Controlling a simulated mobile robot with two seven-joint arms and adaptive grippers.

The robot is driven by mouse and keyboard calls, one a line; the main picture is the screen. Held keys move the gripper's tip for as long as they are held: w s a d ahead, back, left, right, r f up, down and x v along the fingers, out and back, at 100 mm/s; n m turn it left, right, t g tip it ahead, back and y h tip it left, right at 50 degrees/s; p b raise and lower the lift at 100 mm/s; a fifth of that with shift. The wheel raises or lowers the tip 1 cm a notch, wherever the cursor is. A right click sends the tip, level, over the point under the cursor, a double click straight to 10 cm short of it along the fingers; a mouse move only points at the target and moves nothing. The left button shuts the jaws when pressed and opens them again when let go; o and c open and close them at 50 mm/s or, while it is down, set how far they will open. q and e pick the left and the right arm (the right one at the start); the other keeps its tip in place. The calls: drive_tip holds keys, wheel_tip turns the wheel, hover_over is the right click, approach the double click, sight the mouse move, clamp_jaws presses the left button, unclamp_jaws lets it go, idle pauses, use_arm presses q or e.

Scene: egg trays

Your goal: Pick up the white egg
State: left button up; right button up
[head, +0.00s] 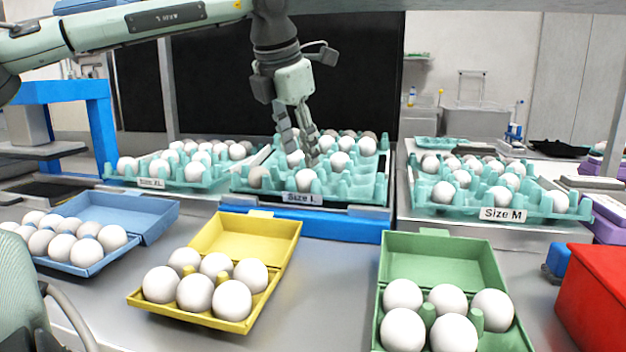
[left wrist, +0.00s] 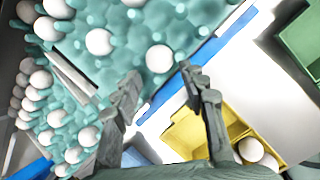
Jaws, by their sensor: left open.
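White eggs sit in the turquoise Size L tray (head: 372,188) in the middle. One white egg (head: 306,180) is at its front edge, with another egg (head: 257,177) to its left and several behind. My left gripper (head: 299,148) points down over this tray, open, with nothing seen between its fingers. In the left wrist view the open fingers (left wrist: 160,76) frame a white egg (left wrist: 160,58) just beyond the tips, near the tray's edge. I cannot tell whether a finger touches an egg. The task does not single out one egg. My right gripper is not in view.
Size XL tray (head: 150,183) is left and Size M tray (head: 480,213) right, both with eggs. In front are blue (head: 155,215), yellow (head: 245,235) and green (head: 440,255) cartons with eggs. A red box (head: 590,300) stands at right. Bare table shows between cartons.

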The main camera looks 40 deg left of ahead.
sight(304, 171)
use_arm(q)
drive_tip(key=shift+x, duration=1)
drive_tip(key=x, duration=0.4)
drive_tip(key=shift+a+f, duration=0.1)
drive_tip(key=shift+f, duration=0.15)
drive_tip(key=shift+w+f, duration=0.15)
drive_tip(key=c, duration=0.3)
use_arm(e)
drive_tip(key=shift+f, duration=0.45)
